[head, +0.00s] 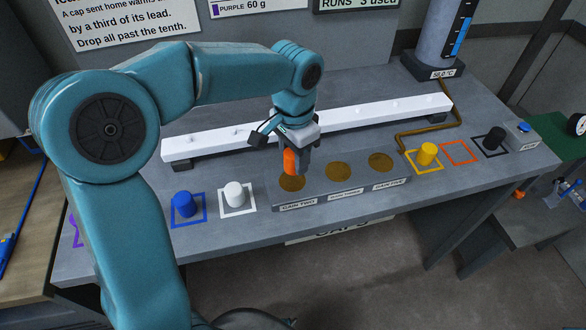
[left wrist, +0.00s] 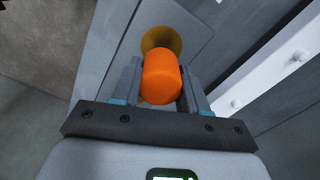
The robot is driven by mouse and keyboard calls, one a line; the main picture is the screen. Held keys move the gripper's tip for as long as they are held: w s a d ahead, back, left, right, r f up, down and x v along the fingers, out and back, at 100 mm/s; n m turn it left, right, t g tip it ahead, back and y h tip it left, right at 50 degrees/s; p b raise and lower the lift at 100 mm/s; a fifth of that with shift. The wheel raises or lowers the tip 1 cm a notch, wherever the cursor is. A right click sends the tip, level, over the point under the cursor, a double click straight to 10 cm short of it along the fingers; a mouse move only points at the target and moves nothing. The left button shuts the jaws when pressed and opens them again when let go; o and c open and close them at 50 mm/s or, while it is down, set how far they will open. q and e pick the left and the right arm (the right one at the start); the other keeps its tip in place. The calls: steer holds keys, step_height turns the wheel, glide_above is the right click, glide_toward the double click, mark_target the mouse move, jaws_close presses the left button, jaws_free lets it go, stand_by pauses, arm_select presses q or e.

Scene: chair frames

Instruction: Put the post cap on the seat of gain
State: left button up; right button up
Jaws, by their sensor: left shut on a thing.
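My left gripper (head: 296,166) is shut on an orange cap (head: 290,161), which also shows between the fingers in the left wrist view (left wrist: 161,77). The cap is over the left round brass seat (head: 293,184) of the grey block (head: 316,194); I cannot tell whether it touches. In the left wrist view the seat (left wrist: 160,38) shows partly behind the cap. The label below this seat seems to read GAIN TWO. The middle seat (head: 339,171) and the right seat (head: 381,162) are bare. My right gripper is not in view.
A blue cap (head: 184,204) and a white cap (head: 234,194) stand in squares at left. A yellow cap (head: 427,154) and a black cap (head: 494,139) stand at right, beside an empty orange square (head: 459,152). A long white rail (head: 370,112) runs behind the block.

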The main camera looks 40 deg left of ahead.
mark_target(293, 170)
arm_select(q)
steer(key=shift+f, duration=2.2)
steer(key=shift+a, duration=0.1)
steer(key=shift+s+f+b, duration=0.1)
steer(key=shift+f+b, duration=0.05)
steer(key=shift+b, duration=0.15)
steer(key=o, duration=1)
steer(key=shift+o, duration=0.2)
step_height(293, 170, up, 12)
steer(key=shift+r+p, duration=0.2)
steer(key=shift+p, duration=0.5)
